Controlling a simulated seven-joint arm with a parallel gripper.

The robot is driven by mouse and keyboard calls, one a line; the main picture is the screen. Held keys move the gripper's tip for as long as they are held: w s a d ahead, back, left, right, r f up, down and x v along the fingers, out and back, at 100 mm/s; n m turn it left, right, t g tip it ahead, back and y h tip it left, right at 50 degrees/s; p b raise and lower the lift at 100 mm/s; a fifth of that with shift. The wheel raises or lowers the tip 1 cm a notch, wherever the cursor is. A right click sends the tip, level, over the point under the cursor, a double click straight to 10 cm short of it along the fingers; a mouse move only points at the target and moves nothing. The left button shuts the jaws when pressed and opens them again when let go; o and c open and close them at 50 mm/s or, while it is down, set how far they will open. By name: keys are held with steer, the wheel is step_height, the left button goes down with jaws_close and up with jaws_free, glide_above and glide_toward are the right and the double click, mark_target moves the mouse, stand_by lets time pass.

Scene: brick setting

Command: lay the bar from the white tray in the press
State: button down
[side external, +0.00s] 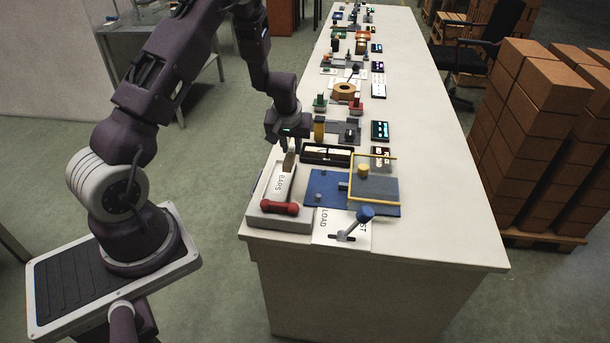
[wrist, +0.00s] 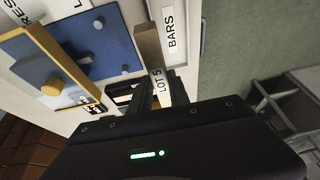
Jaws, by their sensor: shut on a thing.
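My gripper (side external: 289,143) is shut on a tan bar (side external: 289,163) at the far end of the white tray (side external: 279,223). The wrist view shows the bar (wrist: 148,45) between the fingers, with a "LOT 5" label on its near end. I cannot tell whether the bar still touches the tray. The tray carries a "BARS" label, and a red piece with rounded ends (side external: 280,208) lies at its near end. The press (side external: 323,187), to the right of the tray, has a blue base and a yellow-framed plate (side external: 374,190). It also shows in the wrist view (wrist: 97,42).
A blue-knobbed lever (side external: 352,226) stands on a card marked "LOAD" in front of the press. A black slotted holder (side external: 327,154) sits behind the press. More fixtures line the bench behind it. The bench top (side external: 440,215) is clear at the right.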

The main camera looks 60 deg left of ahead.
steer(key=w+d+r, duration=0.2)
steer(key=w+d, duration=0.5)
steer(key=d, duration=0.1)
step_height(320, 180, down, 10)
steer(key=shift+r, duration=0.25)
steer(key=shift+f, duration=0.2)
steer(key=shift+f, duration=0.4)
steer(key=shift+f, duration=0.1)
steer(key=c, duration=1.2)
jaws_free()
steer(key=shift+c, duration=0.2)
